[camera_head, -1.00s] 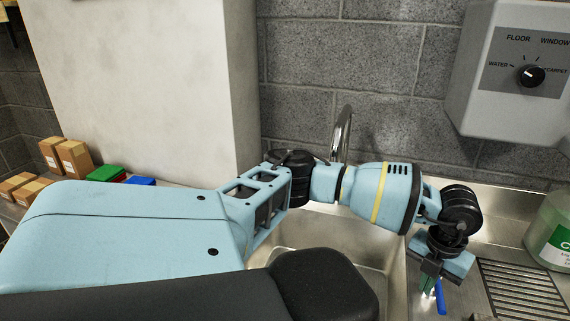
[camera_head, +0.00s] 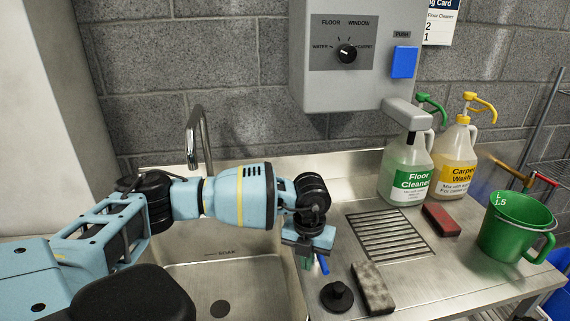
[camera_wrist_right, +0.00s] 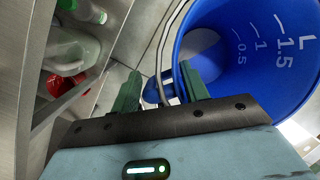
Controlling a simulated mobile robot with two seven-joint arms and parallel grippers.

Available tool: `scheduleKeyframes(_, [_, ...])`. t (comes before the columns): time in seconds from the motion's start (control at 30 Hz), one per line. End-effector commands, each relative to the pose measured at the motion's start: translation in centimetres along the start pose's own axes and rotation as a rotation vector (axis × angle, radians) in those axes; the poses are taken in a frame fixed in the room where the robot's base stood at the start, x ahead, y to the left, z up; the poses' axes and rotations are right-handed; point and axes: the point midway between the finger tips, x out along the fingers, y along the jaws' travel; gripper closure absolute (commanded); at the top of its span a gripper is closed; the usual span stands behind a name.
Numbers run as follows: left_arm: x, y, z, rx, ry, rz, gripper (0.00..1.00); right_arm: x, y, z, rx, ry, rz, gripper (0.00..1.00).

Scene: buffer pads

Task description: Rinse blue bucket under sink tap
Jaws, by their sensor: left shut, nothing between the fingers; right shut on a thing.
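The blue bucket (camera_wrist_right: 255,55) shows in the right wrist view with its open mouth and white scale marks facing the camera. My right gripper (camera_wrist_right: 160,88) is shut on the bucket's blue handle, at the bucket's side. In the head view the steel tap (camera_head: 200,140) rises at the back of the sink (camera_head: 205,282), partly behind my left arm. My left gripper (camera_head: 312,262) is shut and empty, pointing down over the sink's right edge. A small blue piece shows beside its fingers; I cannot tell what it is.
A green bucket (camera_head: 515,225), cleaner jugs (camera_head: 405,170) (camera_head: 452,155), a red sponge (camera_head: 441,219), a grey block (camera_head: 373,287) and a black plug (camera_head: 337,295) stand on the steel counter. A dispenser (camera_head: 350,70) hangs above. Blue objects are cut off at the right edge.

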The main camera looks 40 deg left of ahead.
Motion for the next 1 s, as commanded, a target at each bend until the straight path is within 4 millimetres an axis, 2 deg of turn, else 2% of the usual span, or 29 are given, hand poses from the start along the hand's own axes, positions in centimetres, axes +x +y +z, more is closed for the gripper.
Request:
scheduleKeyframes(0.17, [-0.1,-0.2,0.0,0.001,-0.001,-0.001,1.00,-0.1,0.0,0.1,0.000,-0.002,0.000,1.00])
scheduleKeyframes(0.47, [-0.1,-2.0,0.3,0.001,-0.001,-0.001,1.00,-0.1,0.0,0.1,0.000,-0.002,0.000,1.00])
scheduleKeyframes(0.8, [-0.1,-2.2,0.3,0.001,-0.001,-0.001,1.00,-0.1,0.0,0.1,0.000,-0.002,0.000,1.00])
scheduleKeyframes(1.0, [0.0,-3.2,0.8,0.001,-0.001,-0.001,1.00,0.3,0.1,-0.1,-0.001,0.004,0.001,1.00])
